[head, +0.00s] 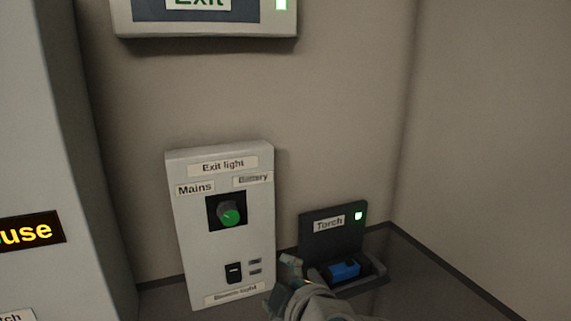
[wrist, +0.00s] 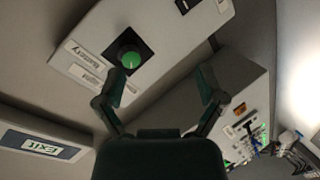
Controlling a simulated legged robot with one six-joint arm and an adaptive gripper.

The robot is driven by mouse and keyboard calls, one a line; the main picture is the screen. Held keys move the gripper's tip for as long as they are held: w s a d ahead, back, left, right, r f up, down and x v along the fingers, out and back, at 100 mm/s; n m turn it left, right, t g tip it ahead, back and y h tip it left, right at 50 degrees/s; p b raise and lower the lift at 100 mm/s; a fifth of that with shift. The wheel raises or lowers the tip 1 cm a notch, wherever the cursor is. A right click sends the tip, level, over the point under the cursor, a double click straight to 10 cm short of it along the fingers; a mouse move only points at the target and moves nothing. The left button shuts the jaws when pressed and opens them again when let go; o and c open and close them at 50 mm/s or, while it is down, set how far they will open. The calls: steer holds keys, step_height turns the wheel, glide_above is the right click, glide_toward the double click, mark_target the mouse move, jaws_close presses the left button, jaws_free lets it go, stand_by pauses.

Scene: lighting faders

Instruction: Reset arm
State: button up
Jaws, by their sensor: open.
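My gripper (wrist: 163,82) is open and empty in the wrist view, its two fingers spread apart. One finger overlaps the lower edge of the green knob in that view; I cannot tell whether they touch. In the head view my gripper (head: 290,283) is low in the picture, in front of the lower right of the exit light panel (head: 185,235). The panel carries a round green knob (head: 230,216) under Mains and Battery labels. The knob also shows in the wrist view (wrist: 131,59).
A dark torch holder (head: 345,243) with a green light and a blue torch (head: 344,271) sits right of the panel. An exit sign (head: 205,27) hangs above. A grey cabinet (head: 40,130) stands at the left. The right wall is bare.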

steer(key=s+d+f+m+g+h, duration=0.3)
steer(key=s+d+f+m, duration=0.2)
steer(key=d+m, duration=0.3)
steer(key=s+d+f+m+g+h, duration=0.3)
steer(key=s+d+m, duration=0.3)
steer(key=d+m, duration=0.2)
steer(key=shift+d+f+m+g, duration=0.3)
steer(key=shift+f+g, duration=0.1)
steer(key=shift+f, duration=0.5)
stand_by(0.6)
